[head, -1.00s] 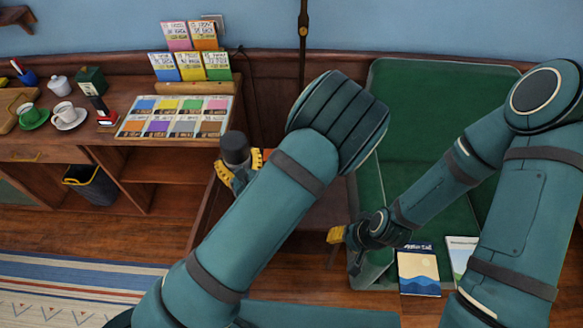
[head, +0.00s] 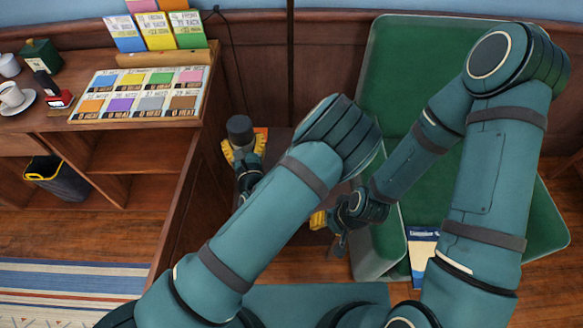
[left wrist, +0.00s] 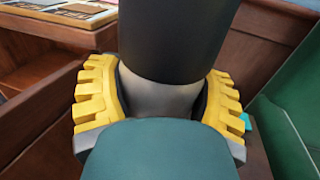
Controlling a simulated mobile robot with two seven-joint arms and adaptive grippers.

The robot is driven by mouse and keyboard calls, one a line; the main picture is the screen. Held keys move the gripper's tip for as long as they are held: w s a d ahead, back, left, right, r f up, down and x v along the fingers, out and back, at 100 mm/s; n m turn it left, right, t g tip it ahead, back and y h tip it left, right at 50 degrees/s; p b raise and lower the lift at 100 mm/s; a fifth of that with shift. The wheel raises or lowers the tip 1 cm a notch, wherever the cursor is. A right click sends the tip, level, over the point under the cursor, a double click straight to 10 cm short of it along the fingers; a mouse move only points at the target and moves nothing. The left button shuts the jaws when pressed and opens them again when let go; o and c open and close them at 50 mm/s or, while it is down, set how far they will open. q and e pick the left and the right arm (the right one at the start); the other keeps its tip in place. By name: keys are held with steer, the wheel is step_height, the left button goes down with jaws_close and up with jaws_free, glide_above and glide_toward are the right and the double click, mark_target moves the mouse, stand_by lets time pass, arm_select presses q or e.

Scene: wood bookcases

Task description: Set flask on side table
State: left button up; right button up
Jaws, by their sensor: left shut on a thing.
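The flask (head: 239,128) has a dark cylindrical top and is held upright in my left gripper (head: 242,150). In the left wrist view, the yellow fingers close on both sides of the flask's grey band (left wrist: 160,98), below its black upper part. The flask's base is hidden. The side table (head: 281,143) is the low dark surface between the desk and the green chair, largely covered by my left arm. The flask appears over its left part; I cannot tell whether it touches. My right gripper (head: 326,222) is by the chair's left side, its fingers too small to judge.
The wooden desk (head: 190,150) with colour cards stands close on the left. The green chair (head: 425,75) is on the right. A blue book (head: 421,250) lies near the chair's front.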

arm_select(q)
steer(key=shift+m+h, duration=0.3)
steer(key=shift+h, duration=0.2)
steer(key=f, duration=0.2)
steer(key=f+b, duration=0.1)
steer(key=f, duration=0.1)
steer(key=f+b, duration=0.1)
steer(key=f, duration=0.1)
steer(key=shift+w+d+f, duration=0.1)
steer(key=shift+d, duration=0.15)
steer(key=shift+f+b, duration=0.65)
steer(key=shift+f, duration=1.45)
steer(key=shift+f, duration=0.15)
steer(key=o, duration=1.3)
steer(key=shift+s, duration=0.2)
steer(key=s, duration=0.3)
steer(key=s+d+p, duration=0.1)
steer(key=s, duration=0.3)
steer(key=s+d, duration=0.1)
steer(key=s, duration=0.3)
steer(key=shift+s+d+p, duration=0.2)
steer(key=shift+s+p, duration=0.05)
steer(key=shift+p, duration=0.15)
